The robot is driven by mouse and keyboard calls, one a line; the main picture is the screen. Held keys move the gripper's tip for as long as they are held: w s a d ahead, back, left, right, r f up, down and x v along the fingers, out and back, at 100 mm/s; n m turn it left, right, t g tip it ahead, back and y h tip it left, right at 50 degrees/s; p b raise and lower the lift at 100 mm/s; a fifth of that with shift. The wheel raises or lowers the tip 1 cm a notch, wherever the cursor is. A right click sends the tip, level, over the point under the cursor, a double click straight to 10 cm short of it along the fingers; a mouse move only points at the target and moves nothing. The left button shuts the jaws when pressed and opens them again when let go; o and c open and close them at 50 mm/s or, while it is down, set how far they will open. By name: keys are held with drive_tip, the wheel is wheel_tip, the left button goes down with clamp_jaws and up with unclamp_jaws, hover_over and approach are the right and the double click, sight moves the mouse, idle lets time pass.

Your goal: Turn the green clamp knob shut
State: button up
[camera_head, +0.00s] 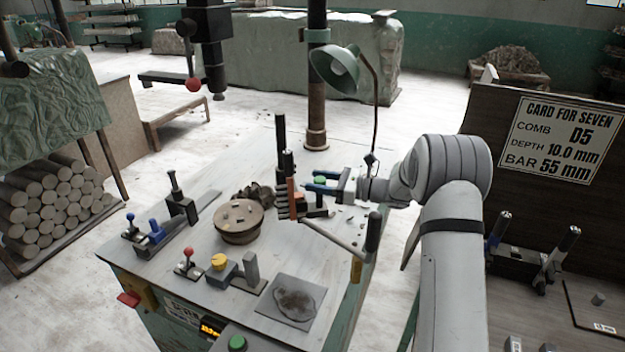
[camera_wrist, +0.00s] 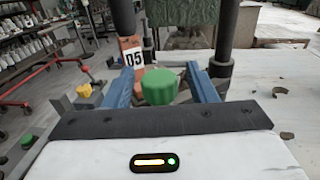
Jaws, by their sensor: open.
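The green clamp knob (camera_wrist: 158,87) sits between the two blue fingers of my gripper (camera_wrist: 165,80) in the wrist view. The fingers stand apart on either side of it, with gaps visible. In the head view the knob (camera_head: 320,181) is a small green top at my gripper (camera_head: 322,183), beside the dark tool post. An orange piece marked D5 (camera_wrist: 133,56) stands just behind the knob; the orange part also shows in the head view (camera_head: 292,196). The knob's underside is hidden by my gripper's front plate.
A round clay disc on a turntable (camera_head: 239,219) stands left of the clamp. A crank handle (camera_head: 372,232) juts out in front, below my gripper. A lamp (camera_head: 338,70) hangs behind. A card (camera_head: 555,138) reads D5, depth 10.0 mm, bar 55 mm.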

drive_tip(key=shift+x, duration=0.85)
drive_tip(key=shift+c, duration=0.5)
drive_tip(key=c, duration=0.9)
